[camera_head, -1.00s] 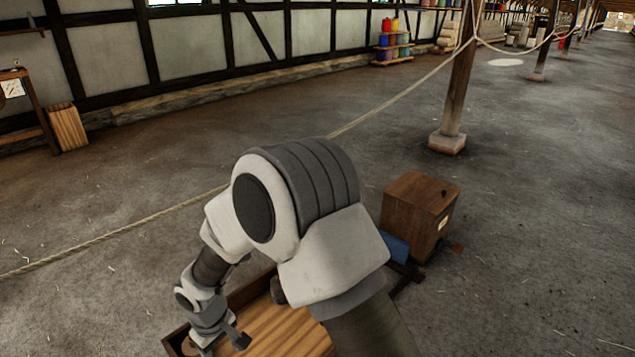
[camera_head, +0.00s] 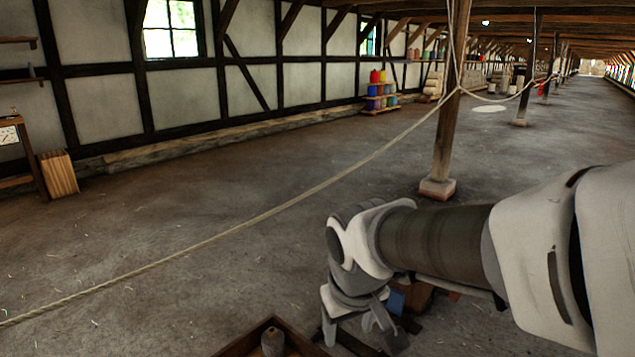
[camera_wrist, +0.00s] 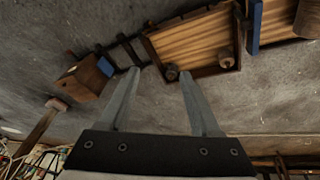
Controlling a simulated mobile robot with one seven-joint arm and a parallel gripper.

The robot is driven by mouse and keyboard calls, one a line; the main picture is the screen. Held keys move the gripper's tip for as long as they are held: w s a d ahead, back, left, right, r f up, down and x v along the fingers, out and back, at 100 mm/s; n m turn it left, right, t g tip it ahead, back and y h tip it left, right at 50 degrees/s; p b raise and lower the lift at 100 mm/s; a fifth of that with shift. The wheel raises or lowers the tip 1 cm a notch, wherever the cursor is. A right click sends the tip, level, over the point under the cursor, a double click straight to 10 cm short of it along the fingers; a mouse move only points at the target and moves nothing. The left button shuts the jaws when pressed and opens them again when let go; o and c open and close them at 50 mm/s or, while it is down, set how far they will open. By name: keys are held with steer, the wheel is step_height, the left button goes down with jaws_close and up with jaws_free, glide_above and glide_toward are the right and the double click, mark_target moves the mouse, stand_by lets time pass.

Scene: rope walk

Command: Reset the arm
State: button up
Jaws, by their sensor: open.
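My gripper (camera_head: 362,335) hangs at the lower middle of the head view, fingers pointing down. In the wrist view my gripper (camera_wrist: 159,72) has its two fingers wide apart with nothing held between them. The tray's dark rim (camera_head: 243,343) also shows at the bottom of the head view, with one small upright piece (camera_head: 272,342) inside. My arm reaches in from the right of the head view.
A wooden box (camera_wrist: 82,80) and a blue item (camera_wrist: 105,66) lie beside the tray; my arm mostly hides them in the head view. A rope (camera_head: 270,213) crosses the room to a wooden post (camera_head: 446,120). Open floor (camera_head: 180,205) spreads left.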

steer(key=s+d+r+m+t+p, duration=0.15)
steer(key=s+d+r+m, duration=0.35)
steer(key=s+d, duration=0.55)
step_height(320, 180, up, 21)
steer(key=a+n+p, duration=0.1)
steer(key=p, duration=1.8)
steer(key=shift+s+a+p, duration=0.15)
steer(key=shift+s+p, duration=0.25)
steer(key=shift+s+a+f, duration=0.1)
steer(key=shift+f, duration=0.05)
